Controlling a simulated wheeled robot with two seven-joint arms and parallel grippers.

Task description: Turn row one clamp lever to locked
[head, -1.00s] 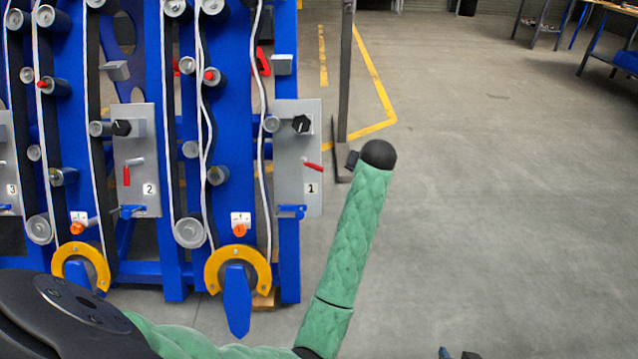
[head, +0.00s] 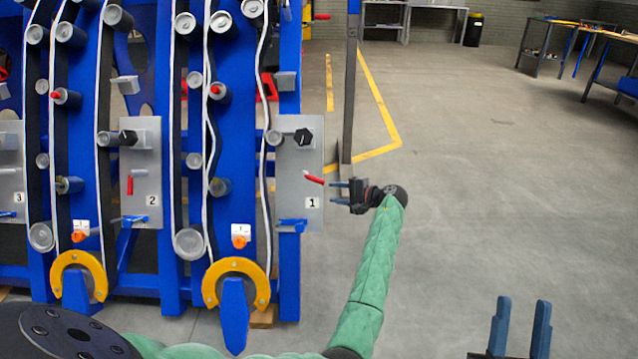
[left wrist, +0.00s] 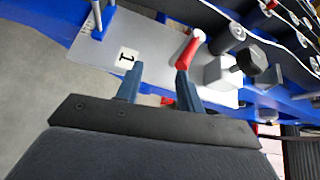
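The row one plate (head: 298,222) is grey and marked 1. Its red clamp lever (head: 314,179) points right and slightly down from a pale pivot in the head view. My left gripper (head: 331,192) is open and empty, just right of the lever, fingers towards the plate. In the left wrist view the red lever (left wrist: 187,53) lies at the tip of the right-hand finger of the open left gripper (left wrist: 161,70). I cannot tell whether they touch. My right gripper (head: 522,305) is open and empty at the bottom right of the head view.
A black knob (head: 303,137) sits above the lever, and a blue clamp (head: 291,225) is below it. Plate 2 (head: 140,190) with its own red lever stands left. A dark post (head: 350,90) stands behind my left gripper. The floor to the right is clear.

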